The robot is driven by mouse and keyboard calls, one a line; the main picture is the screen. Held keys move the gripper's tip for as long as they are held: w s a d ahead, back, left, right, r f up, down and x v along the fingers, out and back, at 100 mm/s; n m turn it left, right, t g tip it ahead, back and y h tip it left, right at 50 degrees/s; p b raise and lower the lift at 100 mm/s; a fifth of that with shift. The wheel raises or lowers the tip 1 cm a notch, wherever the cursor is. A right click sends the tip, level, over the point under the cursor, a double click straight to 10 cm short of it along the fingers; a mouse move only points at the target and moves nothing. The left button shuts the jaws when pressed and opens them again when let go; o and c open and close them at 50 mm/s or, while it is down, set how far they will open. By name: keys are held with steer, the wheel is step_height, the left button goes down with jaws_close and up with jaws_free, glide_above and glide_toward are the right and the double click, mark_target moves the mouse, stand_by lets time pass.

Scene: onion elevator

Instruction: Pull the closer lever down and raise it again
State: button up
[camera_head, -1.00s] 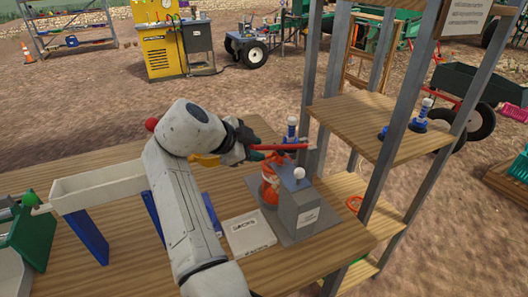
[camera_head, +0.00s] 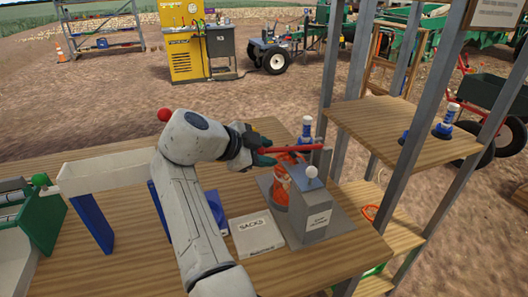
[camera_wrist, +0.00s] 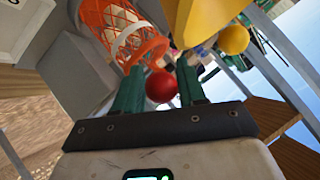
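The closer is a grey box (camera_head: 307,213) with a white ball on top, standing on a plate on the wooden table. Its red lever (camera_head: 300,150) runs out to the left above the box, nearly level. My gripper (camera_head: 262,158) is at the left end of the lever. In the wrist view, the green fingers stand either side of the lever's red ball end (camera_wrist: 161,86) and appear to close on it. Exact finger contact is partly hidden.
A white pad marked SACKS (camera_head: 256,234) lies left of the box. A pale trough (camera_head: 105,177) on blue legs is at left. The wooden shelf rack (camera_head: 375,125) with grey posts stands close on the right and holds blue-and-white parts. Some table front is clear.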

steer(key=shift+o, duration=0.9)
steer(key=v, duration=1)
steer(key=shift+s+a+r, duration=0.2)
steer(key=shift+s, duration=0.05)
